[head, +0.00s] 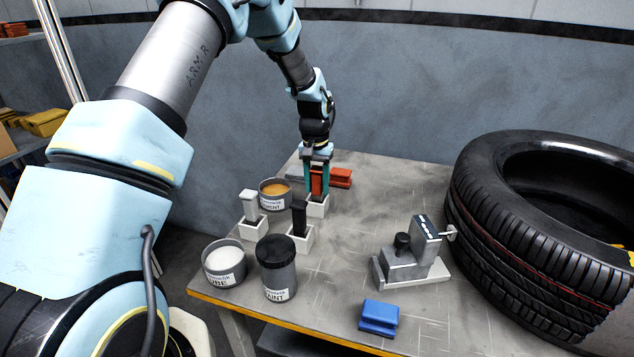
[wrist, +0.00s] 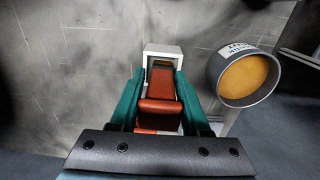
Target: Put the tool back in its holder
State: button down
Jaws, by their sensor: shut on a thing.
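My gripper (head: 317,190) reaches down at the back of the table, its teal fingers shut on the red-orange tool (head: 317,182). The wrist view shows the tool (wrist: 160,84) between both fingers. A white square holder (head: 317,209) stands directly below the fingers. In the wrist view the tool's far end meets the opening of this holder (wrist: 164,49). The tool looks roughly upright and in line with the holder. The fingers hide part of it, so I cannot tell how deep its lower end sits.
Two white holders with a grey tool (head: 250,205) and a black tool (head: 299,218) stand nearby. Orange (head: 275,189), white (head: 224,262) and dark-lidded (head: 277,268) cans surround them. A red block (head: 341,177) lies behind. A metal fixture (head: 412,262), blue block (head: 379,317) and tyre (head: 540,225) are right.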

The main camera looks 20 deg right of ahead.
jog(key=shift+c, duration=1.4)
grip_release()
